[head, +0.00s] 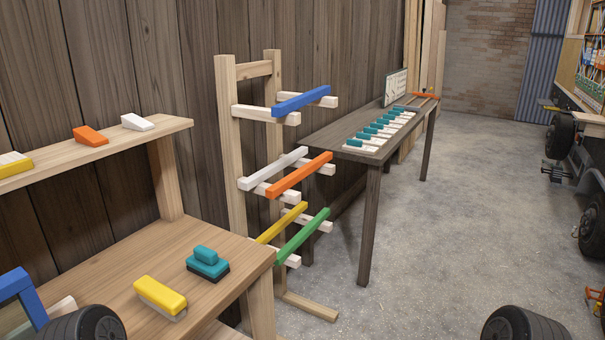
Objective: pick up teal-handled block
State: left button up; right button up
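A teal block with a smaller teal handle on top and a dark base (207,264) sits upright on the wooden workbench (130,270), near its right end. Nothing touches it. Neither of my grippers shows in the head view; only dark rounded parts of my own arms show at the bottom left and bottom right edges.
A yellow block (160,293) lies left of the teal block. A blue-framed item (18,297) stands at the bench's left. A shelf (100,148) overhangs behind. A rack (232,150) with colored bars and a dark table (373,185) stand beyond.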

aim_at(205, 263)
jog(key=z, duration=1.85)
jog(key=u, duration=2.5)
jog(key=i+l+u, duration=0.15)
jog(key=u, duration=0.3)
jog(key=i+l+u, duration=0.1)
jog(key=l+u, duration=0.3)
jog(key=i+l+u, duration=0.1)
jog(key=l+u, duration=0.35)
jog(key=j, duration=0.1)
